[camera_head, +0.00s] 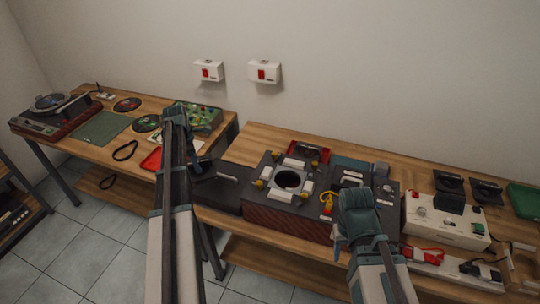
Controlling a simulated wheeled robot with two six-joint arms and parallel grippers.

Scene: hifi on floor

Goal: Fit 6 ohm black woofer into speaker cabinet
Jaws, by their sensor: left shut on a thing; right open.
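The likely speaker cabinet (285,216), a dark reddish-brown box, lies on the right-hand table. Its top has a round open hole (288,179) with white blocks and yellow knobs around it. Several black square units, possibly woofers, stand at the right: one at the back (449,182), one beside it (487,190). Their labels are too small to read. My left gripper (177,108) reaches over the left table and is shut, but its hand hides what it holds. My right gripper (355,199) is open in front of the cabinet's right side, apart from the hole.
A turntable (50,112), a green mat (103,131) and a green circuit board (205,117) lie on the left table. A dark flat box (220,186) is left of the cabinet. A white box (446,224) stands at the right. Two white wall boxes hang behind.

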